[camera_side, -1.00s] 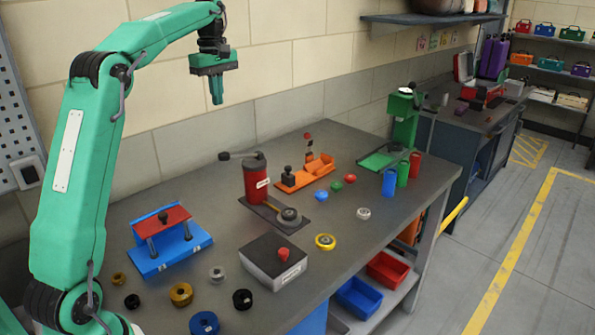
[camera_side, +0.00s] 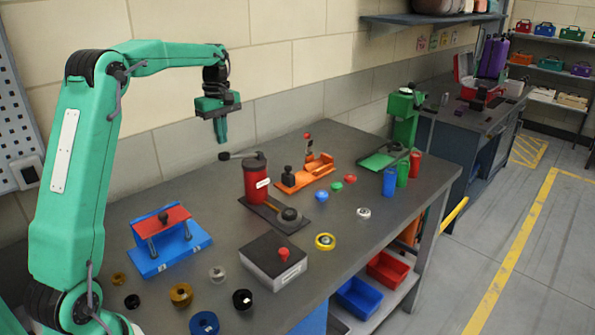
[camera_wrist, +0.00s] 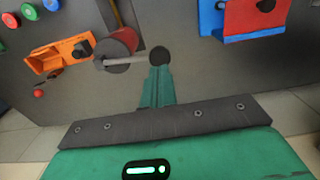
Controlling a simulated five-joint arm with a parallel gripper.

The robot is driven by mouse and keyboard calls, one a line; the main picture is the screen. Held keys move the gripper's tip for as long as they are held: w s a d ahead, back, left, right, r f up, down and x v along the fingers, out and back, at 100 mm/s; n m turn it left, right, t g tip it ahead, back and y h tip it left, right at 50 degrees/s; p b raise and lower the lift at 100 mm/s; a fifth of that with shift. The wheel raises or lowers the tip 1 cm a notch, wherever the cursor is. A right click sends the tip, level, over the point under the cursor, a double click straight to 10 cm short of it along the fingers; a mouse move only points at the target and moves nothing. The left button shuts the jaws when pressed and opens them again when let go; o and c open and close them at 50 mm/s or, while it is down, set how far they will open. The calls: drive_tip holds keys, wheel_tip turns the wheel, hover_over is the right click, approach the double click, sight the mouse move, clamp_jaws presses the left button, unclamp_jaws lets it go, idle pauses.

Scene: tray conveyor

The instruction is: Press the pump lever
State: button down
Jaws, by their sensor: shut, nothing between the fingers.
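The pump is a red cylinder (camera_side: 256,183) with a dark cap and a white label, upright on a dark base plate. It also shows in the wrist view (camera_wrist: 125,37). Its lever (camera_side: 240,155) sticks out to the left and ends in a dark knob (camera_side: 223,156). In the wrist view the knob (camera_wrist: 160,56) is just past my fingertips. My gripper (camera_side: 221,141) is shut and empty, pointing down. Its tips appear slightly above the knob. I cannot tell whether they touch it.
A blue fixture with a red plate (camera_side: 165,219) stands left of the pump. A grey box with a red button (camera_side: 284,255) stands in front. An orange fixture (camera_side: 305,177) and a green press (camera_side: 404,120) stand farther right. Several rings and coloured discs lie around.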

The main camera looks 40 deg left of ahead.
sight(220, 155)
drive_tip(key=shift+f, duration=1.55)
drive_tip(key=shift+s+f, duration=0.2)
drive_tip(key=shift+s+f+t+y, duration=0.3)
drive_tip(key=shift+s+f+t, duration=0.1)
drive_tip(key=shift+f+t, duration=0.3)
wheel_tip(220, 155, down, 6)
drive_tip(key=s, duration=0.1)
drive_tip(key=shift+s, duration=0.15)
drive_tip(key=shift+s+r, duration=0.1)
drive_tip(key=shift+r, duration=0.05)
drive_tip(key=s+r, duration=0.6)
drive_tip(key=r, duration=0.7)
drive_tip(key=shift+s, duration=0.15)
